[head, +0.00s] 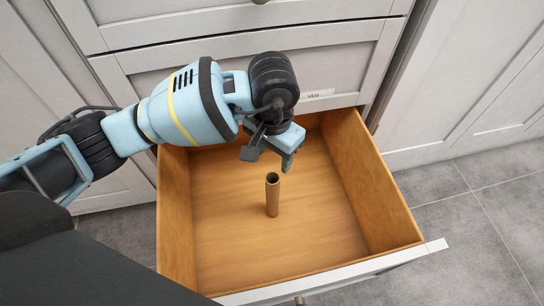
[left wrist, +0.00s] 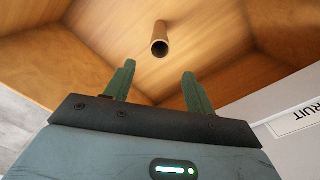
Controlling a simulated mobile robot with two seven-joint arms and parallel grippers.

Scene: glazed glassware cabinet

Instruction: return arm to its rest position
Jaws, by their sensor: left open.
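My left arm reaches in from the left in the head view. My left gripper (head: 288,160) hangs over the back part of an open wooden drawer. In the left wrist view its two green fingers (left wrist: 158,85) are spread apart with nothing between them. A brown hollow tube (head: 272,195) stands upright on the drawer floor, in front of the gripper and apart from it. The tube also shows beyond the fingertips in the left wrist view (left wrist: 160,40). My right gripper is in neither view.
The open drawer (head: 376,180) juts out from a grey cabinet, its white front edge (head: 335,275) nearest me. A closed drawer front (head: 330,60) with a small label is above it. Grey cabinet doors (head: 460,80) flank it. Tiled floor (head: 480,230) is clear at the right.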

